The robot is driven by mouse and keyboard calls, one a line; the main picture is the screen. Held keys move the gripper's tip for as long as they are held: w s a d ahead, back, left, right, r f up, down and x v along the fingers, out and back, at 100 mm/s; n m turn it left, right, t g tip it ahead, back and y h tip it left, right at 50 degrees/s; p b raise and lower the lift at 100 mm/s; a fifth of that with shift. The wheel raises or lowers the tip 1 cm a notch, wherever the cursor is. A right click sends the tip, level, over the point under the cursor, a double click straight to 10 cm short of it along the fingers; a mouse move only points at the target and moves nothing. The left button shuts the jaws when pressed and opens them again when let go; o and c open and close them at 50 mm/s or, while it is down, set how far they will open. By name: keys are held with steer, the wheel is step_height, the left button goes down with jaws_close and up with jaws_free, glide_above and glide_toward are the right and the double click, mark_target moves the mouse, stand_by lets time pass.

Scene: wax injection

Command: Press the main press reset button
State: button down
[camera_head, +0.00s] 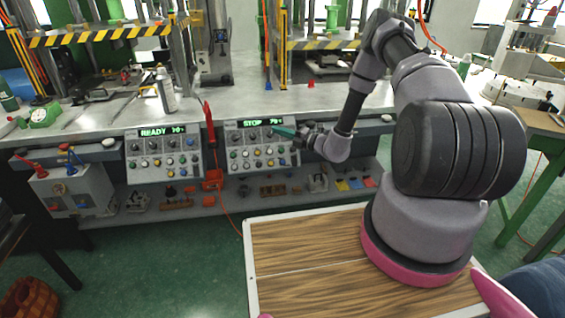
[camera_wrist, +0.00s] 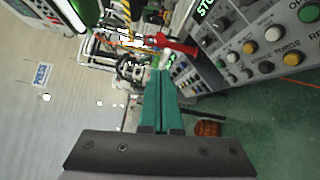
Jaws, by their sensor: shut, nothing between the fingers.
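Two control panels hang on the front of the workbench. The left panel (camera_head: 163,172) reads READY, and the right panel (camera_head: 232,146) reads STOP; both carry rows of knobs and coloured buttons. My gripper (camera_head: 277,130), with teal fingers, is shut and empty, in front of the upper right part of the right panel. In the wrist view my fingers (camera_wrist: 161,74) are together and the near panel (camera_wrist: 215,62) is to their right, with white, yellow and green buttons. A label there reads PURGE and another starting RE is cut off. I cannot tell which button is the main press reset.
A red handle-like object (camera_head: 208,122) stands between the panels. A spray bottle (camera_head: 166,89) stands on the workbench (camera_head: 230,98). A shelf below holds small parts. A grey box (camera_head: 75,190) is at the left. Green floor (camera_head: 215,245) lies open before the bench.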

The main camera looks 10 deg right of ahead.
mark_target(283, 162)
steer(key=d+f+m+t+h, duration=0.1)
steer(key=d+f+m+h, duration=0.1)
steer(key=f+m, duration=0.2)
steer(key=d+f+m+t+h, duration=0.2)
steer(key=f+m+h, duration=0.1)
steer(key=f, duration=0.7)
steer(key=shift+s+m+t+h, duration=0.3)
steer(key=shift+m, duration=0.5)
steer(key=shift+d, duration=0.1)
steer(key=shift+w+f, duration=1.4)
steer(key=shift+w, duration=0.3)
steer(key=shift+w+f, duration=1.4)
steer(key=shift+w, duration=0.25)
steer(key=shift+w+f, duration=0.25)
steer(key=shift+w, duration=0.1)
steer(key=shift+w+f, duration=0.3)
steer(key=shift+r, duration=0.1)
steer(key=shift+s+r, duration=0.45)
steer(key=shift+s, duration=0.2)
